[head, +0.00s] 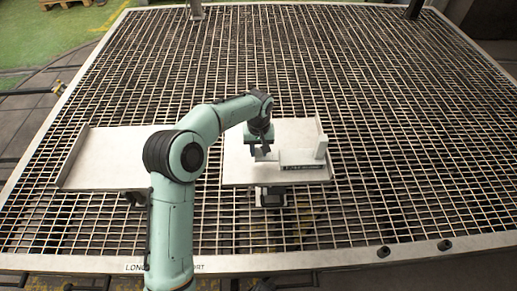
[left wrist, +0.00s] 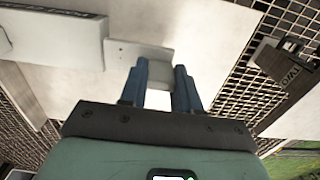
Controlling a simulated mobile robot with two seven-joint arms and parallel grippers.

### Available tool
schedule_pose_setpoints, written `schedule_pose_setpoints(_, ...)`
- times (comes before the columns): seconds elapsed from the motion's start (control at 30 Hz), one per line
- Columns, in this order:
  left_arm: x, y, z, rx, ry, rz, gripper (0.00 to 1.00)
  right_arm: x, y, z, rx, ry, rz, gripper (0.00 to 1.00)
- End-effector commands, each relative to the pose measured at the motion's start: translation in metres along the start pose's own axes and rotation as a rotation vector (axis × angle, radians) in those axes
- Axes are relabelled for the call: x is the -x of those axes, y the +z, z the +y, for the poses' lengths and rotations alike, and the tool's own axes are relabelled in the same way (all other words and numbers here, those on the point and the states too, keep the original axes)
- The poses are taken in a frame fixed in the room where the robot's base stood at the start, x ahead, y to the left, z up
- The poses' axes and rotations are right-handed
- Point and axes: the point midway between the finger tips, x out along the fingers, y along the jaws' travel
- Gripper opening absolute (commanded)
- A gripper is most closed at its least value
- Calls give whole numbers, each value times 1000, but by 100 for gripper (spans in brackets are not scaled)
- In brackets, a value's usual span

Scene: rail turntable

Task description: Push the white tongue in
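The white tongue (head: 265,156) is a small pale flat piece at the left end of a low grey-white housing (head: 303,169) on the right-hand plate. In the left wrist view the tongue (left wrist: 140,58) sticks out from the end of the long pale housing (left wrist: 50,38). My left gripper (head: 262,147) is low over the plate at the tongue's end. In the left wrist view its two blue fingers (left wrist: 162,75) stand apart with a gap between them, and the tongue's free end is just beyond the fingertips. I cannot tell whether they touch. My right gripper is not in view.
The pale right-hand plate (head: 240,165) lies on a large metal grating (head: 400,130). A second plate (head: 115,160) lies to the left. A dark labelled block (left wrist: 285,66) is at the plate's edge.

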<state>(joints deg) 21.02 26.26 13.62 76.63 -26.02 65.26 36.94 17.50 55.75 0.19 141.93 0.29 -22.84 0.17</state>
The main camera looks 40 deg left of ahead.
Motion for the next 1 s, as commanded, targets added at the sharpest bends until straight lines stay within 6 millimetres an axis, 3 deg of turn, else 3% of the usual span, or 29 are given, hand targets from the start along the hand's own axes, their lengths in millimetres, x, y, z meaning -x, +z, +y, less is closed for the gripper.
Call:
schedule_pose_setpoints(0.17, 1, 0, 4, -1, 1, -1, 0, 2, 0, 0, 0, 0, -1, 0)
schedule_pose_setpoints(0.5, 3, 0, 66, -4, 3, 0, 0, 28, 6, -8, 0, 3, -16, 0)
schedule_pose_setpoints(0.87, 1, 0, 71, -1, 3, 1, 0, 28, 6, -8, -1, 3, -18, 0)
schedule_pose_setpoints(0.9, 1, 0, 70, -1, 3, 1, 44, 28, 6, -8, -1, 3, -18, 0)
schedule_pose_setpoints(0.93, 1, 0, 70, -1, 3, 1, 54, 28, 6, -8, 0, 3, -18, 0)
schedule_pose_setpoints(1.0, 1, 0, 70, -1, 2, 1, 57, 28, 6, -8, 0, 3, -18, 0)
